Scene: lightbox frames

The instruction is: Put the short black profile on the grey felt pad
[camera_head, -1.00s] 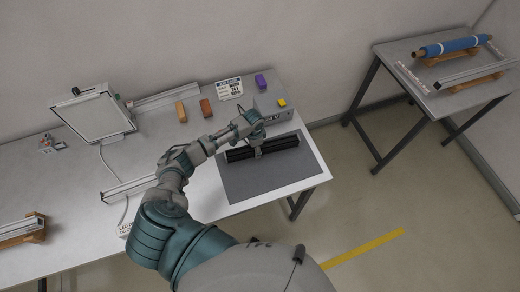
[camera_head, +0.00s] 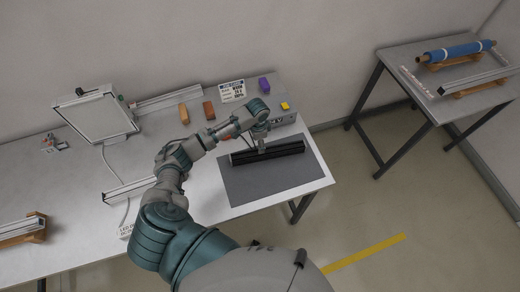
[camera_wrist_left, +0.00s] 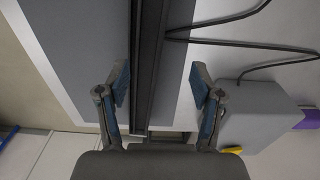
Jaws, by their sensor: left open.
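The short black profile (camera_head: 286,149) lies on the grey felt pad (camera_head: 250,186), near the pad's back edge and roughly parallel to it. My left gripper (camera_head: 260,148) is right over the middle of the profile. In the left wrist view the gripper (camera_wrist_left: 160,88) is open, with one finger on each side of the profile (camera_wrist_left: 150,50) and a gap on both sides. The pad (camera_wrist_left: 75,40) shows there too. My right gripper is not in view.
A grey box with a yellow button (camera_head: 285,106) stands just behind the pad, near a purple block (camera_head: 264,85). An orange-brown block (camera_head: 209,110) and a framed panel (camera_head: 95,113) stand further left. The front of the pad is clear.

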